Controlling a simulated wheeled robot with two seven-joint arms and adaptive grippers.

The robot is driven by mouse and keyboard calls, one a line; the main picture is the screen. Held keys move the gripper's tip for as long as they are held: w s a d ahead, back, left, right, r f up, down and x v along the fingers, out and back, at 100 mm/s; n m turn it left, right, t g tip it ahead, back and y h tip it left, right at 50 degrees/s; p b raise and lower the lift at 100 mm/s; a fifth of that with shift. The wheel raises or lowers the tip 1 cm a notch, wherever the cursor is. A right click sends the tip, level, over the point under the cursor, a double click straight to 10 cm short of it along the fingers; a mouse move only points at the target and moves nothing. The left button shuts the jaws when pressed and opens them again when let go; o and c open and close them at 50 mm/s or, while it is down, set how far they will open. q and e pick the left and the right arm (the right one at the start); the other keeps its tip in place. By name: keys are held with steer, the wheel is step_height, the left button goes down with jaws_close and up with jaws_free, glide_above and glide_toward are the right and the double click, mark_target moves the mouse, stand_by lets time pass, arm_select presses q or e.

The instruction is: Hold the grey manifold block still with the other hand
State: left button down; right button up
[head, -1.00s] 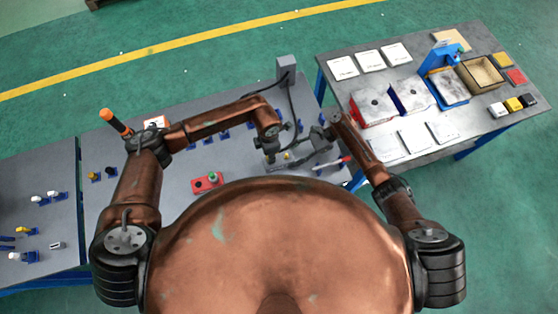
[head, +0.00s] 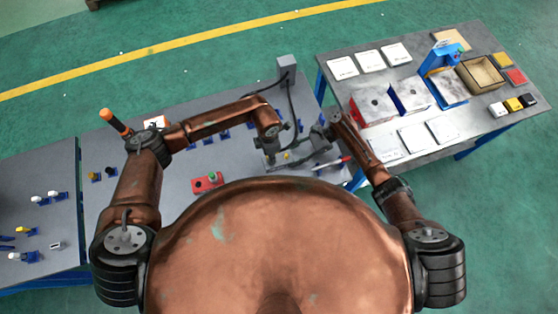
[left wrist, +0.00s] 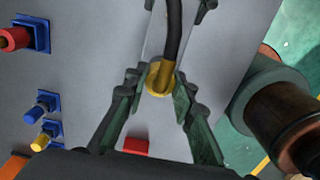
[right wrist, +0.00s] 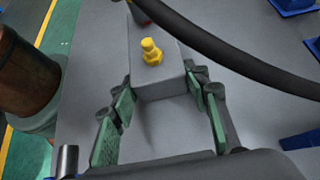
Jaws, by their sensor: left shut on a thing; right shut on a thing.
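The grey manifold block (right wrist: 158,82) stands on the grey bench with a yellow fitting (right wrist: 151,52) on its top. My right gripper (right wrist: 160,92) is shut on the block's near end, one finger on each side. My left gripper (left wrist: 160,85) is shut on a brass hose end (left wrist: 159,79) of a black hose (left wrist: 174,30). The hose runs over the block in the left wrist view. In the head view my left gripper (head: 272,158) and right gripper (head: 312,150) are close together at the block, which is mostly hidden there.
A red box with a green button (head: 207,183) sits on the bench to the left. A grey post box (head: 286,66) stands at the bench's back edge, with the hose running down from it. Blue holders line the bench. A second table (head: 400,70) at right carries trays and plates.

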arm_select(q)
steer(key=shift+r, duration=0.2)
stand_by(0.6)
steer(key=shift+r, duration=2.3)
arm_select(e)
steer(key=o, duration=1.5)
steer(key=shift+c, duration=0.2)
steer(key=v, duration=1.2)
arm_select(q)
steer(key=shift+r+p, duration=0.75)
steer(key=shift+r, duration=1.25)
arm_select(e)
steer(key=shift+r, duration=0.75)
